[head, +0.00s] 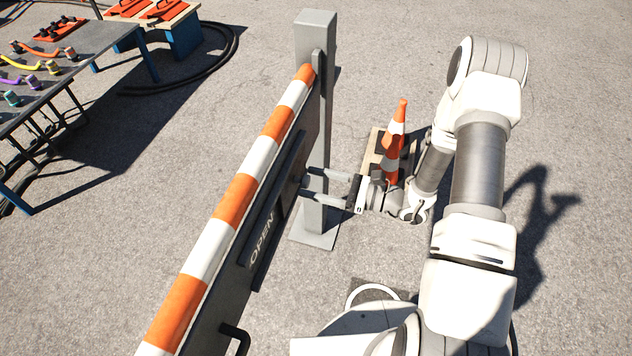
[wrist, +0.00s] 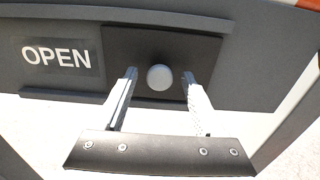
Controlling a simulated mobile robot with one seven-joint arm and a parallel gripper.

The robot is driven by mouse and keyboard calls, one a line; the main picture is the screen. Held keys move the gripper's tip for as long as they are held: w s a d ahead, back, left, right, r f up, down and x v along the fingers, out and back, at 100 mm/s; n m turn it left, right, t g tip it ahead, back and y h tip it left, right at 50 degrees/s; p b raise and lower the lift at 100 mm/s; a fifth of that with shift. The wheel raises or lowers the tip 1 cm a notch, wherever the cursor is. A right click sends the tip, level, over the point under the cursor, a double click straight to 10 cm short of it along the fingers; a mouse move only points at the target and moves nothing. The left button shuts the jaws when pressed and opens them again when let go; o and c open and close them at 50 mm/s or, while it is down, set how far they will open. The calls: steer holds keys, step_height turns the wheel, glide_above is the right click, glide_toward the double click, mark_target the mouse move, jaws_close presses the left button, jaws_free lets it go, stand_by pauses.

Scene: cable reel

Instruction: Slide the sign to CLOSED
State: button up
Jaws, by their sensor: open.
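The sign is a dark sliding plate (wrist: 118,45) on the barrier board, with a round pale knob (wrist: 159,77) on it. The word OPEN (wrist: 56,56) shows to the left of the plate in the wrist view, and the OPEN label also shows in the head view (head: 262,238). No word CLOSED is visible. My gripper (wrist: 160,82) is open, with one finger on each side of the knob and a gap showing on both sides. In the head view my gripper (head: 305,184) reaches the board from the right, and its fingertips are partly hidden at the board.
The orange-and-white striped barrier (head: 233,200) runs diagonally to a grey post (head: 316,120). A traffic cone (head: 393,145) stands on a pallet behind my wrist. A table (head: 70,70) with coloured items is at the upper left. A black handle (head: 236,338) sticks out low on the barrier.

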jaws_close()
stand_by(1.3)
